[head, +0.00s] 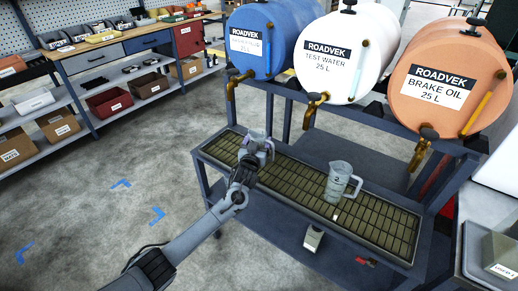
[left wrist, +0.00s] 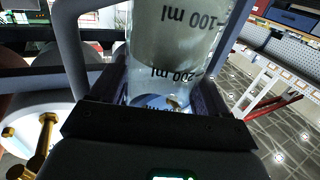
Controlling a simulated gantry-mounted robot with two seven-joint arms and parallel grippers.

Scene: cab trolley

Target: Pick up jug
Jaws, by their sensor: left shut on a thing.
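A clear jug (head: 259,146) stands in front of the blue drum, over the left part of the grated tray (head: 290,180). My left gripper (head: 246,168) is shut on it and hides part of it. In the left wrist view the jug (left wrist: 172,50) shows its 100 ml and 200 ml marks, upside down in the picture, between the fingers of my left gripper (left wrist: 158,98). I cannot tell whether its base touches the grating. A second clear jug (head: 340,181), marked with a 2, stands upright on the tray to the right. My right gripper is not in view.
A blue drum (head: 270,40), a white test water drum (head: 338,58) and an orange brake oil drum (head: 445,90) lie on a rack with brass taps above the tray. A small white object (head: 313,238) is on the lower shelf. Open floor lies left.

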